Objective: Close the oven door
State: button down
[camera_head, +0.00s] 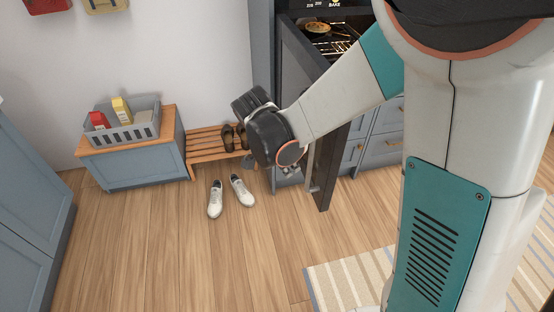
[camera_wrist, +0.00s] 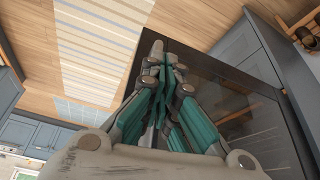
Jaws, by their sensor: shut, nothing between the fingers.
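The oven (camera_head: 318,45) is at the top of the head view, with a pie on its rack. Its side-hinged dark door (camera_head: 325,185) stands wide open, swung out into the room. A vertical handle (camera_head: 312,168) shows on the door's left face, partly hidden by my arm. My gripper (camera_head: 290,172) is beside that face, mostly hidden behind my wrist. In the wrist view my gripper (camera_wrist: 160,58) is shut and empty, with the dark glass door (camera_wrist: 238,110) close by on the right. I cannot tell whether it touches the door.
A slatted bench (camera_head: 208,145) with dark shoes stands left of the door, and white shoes (camera_head: 228,195) lie on the floor. A crate (camera_head: 125,128) rests on a low cabinet further left. A striped rug (camera_head: 345,280) lies at lower right. Bare floor lies in front.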

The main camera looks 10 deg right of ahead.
jog(key=shift+w+d+r, duration=0.1)
jog(key=shift+w+d, duration=0.1)
jog(key=shift+d, duration=1)
